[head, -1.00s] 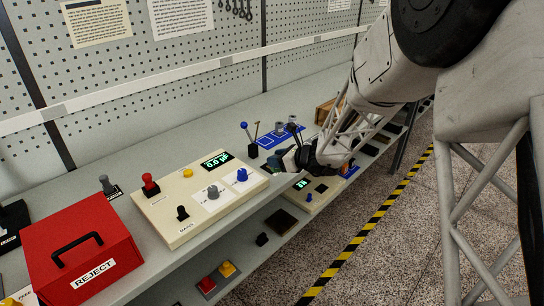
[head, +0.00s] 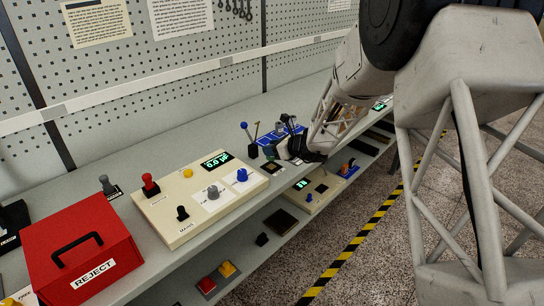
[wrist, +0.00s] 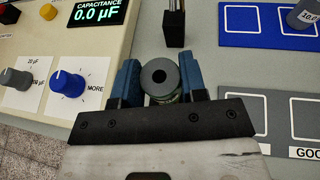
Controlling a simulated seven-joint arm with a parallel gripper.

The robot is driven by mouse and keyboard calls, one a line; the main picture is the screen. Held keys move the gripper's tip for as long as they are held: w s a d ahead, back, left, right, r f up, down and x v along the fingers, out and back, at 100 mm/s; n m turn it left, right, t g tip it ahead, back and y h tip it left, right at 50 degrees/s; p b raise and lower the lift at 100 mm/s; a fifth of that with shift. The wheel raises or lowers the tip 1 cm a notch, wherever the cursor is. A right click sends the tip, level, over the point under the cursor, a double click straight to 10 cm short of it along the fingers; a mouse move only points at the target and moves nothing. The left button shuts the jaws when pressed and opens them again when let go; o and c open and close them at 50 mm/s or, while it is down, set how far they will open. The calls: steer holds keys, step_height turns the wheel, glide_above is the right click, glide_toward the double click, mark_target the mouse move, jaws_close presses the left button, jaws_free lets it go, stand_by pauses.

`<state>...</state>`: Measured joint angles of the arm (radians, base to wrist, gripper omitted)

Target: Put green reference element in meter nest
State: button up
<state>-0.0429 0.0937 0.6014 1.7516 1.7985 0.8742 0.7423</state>
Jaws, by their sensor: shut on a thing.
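My gripper (wrist: 158,68) is shut on a small upright cylinder (wrist: 171,82), seen from above in the wrist view. It has a grey ring-shaped top with a dark hole and a greenish side, between the blue fingers. In the head view my gripper (head: 291,140) is over the bench near the blue mat, and the held piece is not clear there. The cream meter (head: 200,197) is to the left; its display (wrist: 97,11) reads 0.0 µF. A black block with metal posts (wrist: 175,28) stands ahead of the fingers. I cannot tell whether this is the nest.
A blue mat (wrist: 252,40) with outlined places carries a grey cylinder (wrist: 305,16) at the right. A grey board (wrist: 279,105) marked GOO… is nearer. The red REJECT box (head: 82,250) and a blue-knobbed lever (head: 244,126) stand on the bench.

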steer(key=shift+f, duration=1.75)
steer(key=shift+f, duration=0.1)
steer(key=o, duration=0.9)
steer(key=shift+o, duration=0.2)
steer(key=v, duration=1.2)
